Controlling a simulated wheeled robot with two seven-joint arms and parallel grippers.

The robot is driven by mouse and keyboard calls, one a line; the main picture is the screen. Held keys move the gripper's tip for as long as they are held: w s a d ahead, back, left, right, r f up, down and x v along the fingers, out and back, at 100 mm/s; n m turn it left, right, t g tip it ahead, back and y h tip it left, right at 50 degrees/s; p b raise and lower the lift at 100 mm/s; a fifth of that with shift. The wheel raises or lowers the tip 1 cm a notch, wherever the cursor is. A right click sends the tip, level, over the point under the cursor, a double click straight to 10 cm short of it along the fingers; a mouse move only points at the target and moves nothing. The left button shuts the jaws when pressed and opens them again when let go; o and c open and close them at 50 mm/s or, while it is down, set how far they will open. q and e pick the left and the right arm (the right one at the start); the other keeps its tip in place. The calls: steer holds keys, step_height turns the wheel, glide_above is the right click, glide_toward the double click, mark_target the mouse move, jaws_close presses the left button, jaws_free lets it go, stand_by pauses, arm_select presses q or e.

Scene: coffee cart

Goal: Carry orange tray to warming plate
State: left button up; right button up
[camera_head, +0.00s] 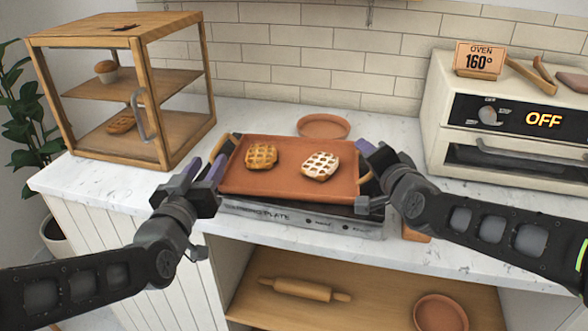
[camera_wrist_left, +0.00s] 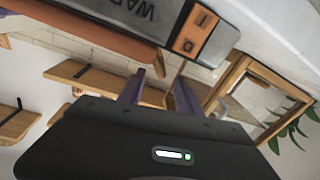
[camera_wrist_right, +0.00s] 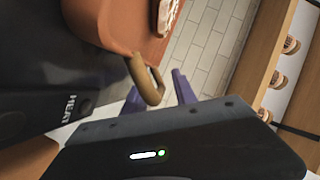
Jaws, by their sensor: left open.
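The orange tray (camera_head: 290,185) sits over the warming plate (camera_head: 300,218) on the counter and appears to rest on it, roughly level. It carries two waffles, a plain one (camera_head: 261,157) and a white-topped one (camera_head: 320,166). My left gripper (camera_head: 203,172) is open beside the tray's left end, apart from the handle and empty. My right gripper (camera_head: 366,178) is open at the tray's right end. In the right wrist view the tray's right handle (camera_wrist_right: 147,80) is near my spread fingers (camera_wrist_right: 160,92), not clamped. The tray hides most of the plate's top.
A wooden display case (camera_head: 130,85) stands at the back left. An oven (camera_head: 515,125) reading OFF is at the right. A round terracotta dish (camera_head: 323,126) lies behind the tray. A rolling pin (camera_head: 305,289) and another dish (camera_head: 440,313) are on the shelf below.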

arm_select(q)
steer(key=shift+s+a, duration=0.2)
steer(key=shift+s, duration=0.95)
arm_select(e)
steer(key=v, duration=1.2)
steer(key=shift+r, duration=0.1)
